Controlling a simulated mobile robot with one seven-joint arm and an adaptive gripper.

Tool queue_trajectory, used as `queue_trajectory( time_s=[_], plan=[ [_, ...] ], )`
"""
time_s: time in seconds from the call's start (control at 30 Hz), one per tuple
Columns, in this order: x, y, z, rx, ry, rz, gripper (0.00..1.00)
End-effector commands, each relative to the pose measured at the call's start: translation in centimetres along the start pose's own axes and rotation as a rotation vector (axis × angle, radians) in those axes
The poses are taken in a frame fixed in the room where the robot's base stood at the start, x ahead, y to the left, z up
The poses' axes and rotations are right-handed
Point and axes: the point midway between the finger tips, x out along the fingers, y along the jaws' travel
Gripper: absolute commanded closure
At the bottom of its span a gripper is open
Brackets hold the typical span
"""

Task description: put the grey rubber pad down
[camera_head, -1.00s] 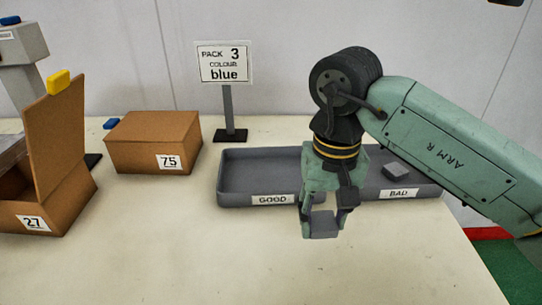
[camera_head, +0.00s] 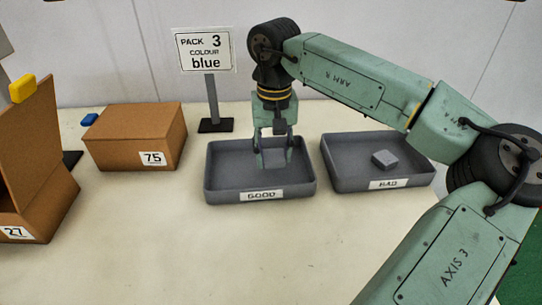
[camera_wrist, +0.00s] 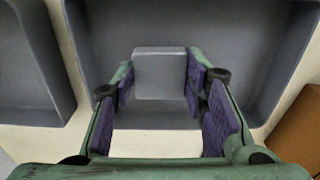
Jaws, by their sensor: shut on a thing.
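My gripper (camera_head: 273,147) points down over the tray labelled GOOD (camera_head: 226,172) and is shut on a grey rubber pad (camera_head: 273,159). In the wrist view the pad (camera_wrist: 160,72) sits between the purple-lined fingers, with the grey tray floor (camera_wrist: 235,40) behind it. I cannot tell whether the pad touches the tray floor. The tray labelled BAD (camera_head: 345,176) is to the right. Another grey block (camera_head: 385,159) lies in it.
A closed brown box marked 75 (camera_head: 130,135) stands left of the GOOD tray. An open box marked 27 (camera_head: 30,190) is at the far left. A sign reading "PACK 3 COLOUR blue" (camera_head: 206,50) stands behind. The table front is clear.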

Motion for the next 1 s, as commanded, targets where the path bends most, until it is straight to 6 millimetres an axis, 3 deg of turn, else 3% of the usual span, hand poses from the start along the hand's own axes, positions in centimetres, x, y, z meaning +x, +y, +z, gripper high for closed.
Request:
queue_trajectory(
  time_s=[0.17,0.43,0.8,0.83,1.0],
  plan=[
    [0.0,-0.4,-1.1,0.000,0.000,0.001,0.88],
    [3.5,-0.4,-1.2,-0.001,0.000,0.000,0.88],
    [4.2,-0.4,-1.2,0.000,0.001,0.000,0.88],
    [4.1,-0.4,-1.2,0.000,0.001,0.001,0.59],
    [4.0,-0.4,-1.2,0.000,0.001,0.001,0.48]
  ],
)
